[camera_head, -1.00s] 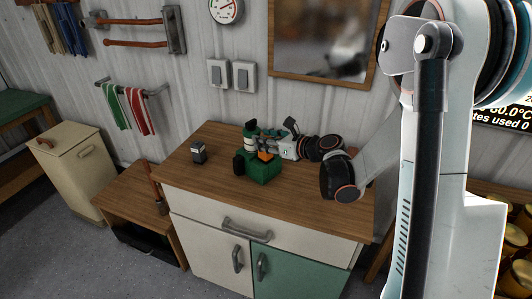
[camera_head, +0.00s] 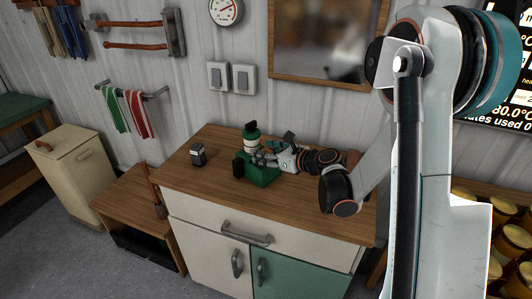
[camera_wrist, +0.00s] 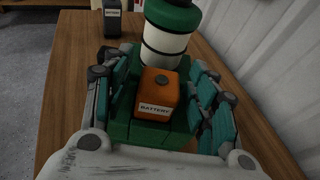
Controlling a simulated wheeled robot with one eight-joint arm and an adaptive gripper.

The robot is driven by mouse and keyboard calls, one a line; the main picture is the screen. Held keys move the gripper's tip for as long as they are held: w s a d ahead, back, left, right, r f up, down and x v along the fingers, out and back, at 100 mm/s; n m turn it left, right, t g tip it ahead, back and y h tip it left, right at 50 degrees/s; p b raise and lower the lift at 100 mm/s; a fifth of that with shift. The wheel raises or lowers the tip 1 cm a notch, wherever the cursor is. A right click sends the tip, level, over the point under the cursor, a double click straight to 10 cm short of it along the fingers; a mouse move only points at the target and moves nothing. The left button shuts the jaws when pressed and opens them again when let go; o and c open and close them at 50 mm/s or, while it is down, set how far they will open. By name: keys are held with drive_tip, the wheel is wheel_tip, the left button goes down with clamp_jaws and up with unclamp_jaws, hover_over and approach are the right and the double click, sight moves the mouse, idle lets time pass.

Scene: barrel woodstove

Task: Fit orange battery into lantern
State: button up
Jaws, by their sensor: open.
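The green lantern (camera_head: 263,176) stands on the wooden-topped cabinet. Its white globe and green cap (camera_wrist: 170,30) rise behind the orange battery in the wrist view. The orange battery (camera_wrist: 158,92), labelled BATTERY, appears to be upright in the lantern's green base, in front of the globe; its lower end and how deep it sits are hidden. My gripper (camera_wrist: 155,76) is open, with its fingers on both sides of the battery and the lantern. It also shows at the lantern in the head view (camera_head: 270,158), where the battery cannot be made out.
A dark battery (camera_head: 198,154) stands apart on the left of the wooden top (camera_head: 205,181); it also shows in the wrist view (camera_wrist: 112,18). A corrugated wall with switches (camera_head: 230,77) and a mirror is behind. The front left of the top is clear.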

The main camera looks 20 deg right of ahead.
drive_tip(key=shift+r, duration=0.1)
drive_tip(key=shift+s+d+r, duration=0.15)
drive_tip(key=shift+s+d, duration=0.05)
drive_tip(key=shift+s, duration=0.05)
drive_tip(key=p+v, duration=0.3)
drive_tip(key=v, duration=0.8)
drive_tip(key=shift+s+r, duration=0.15)
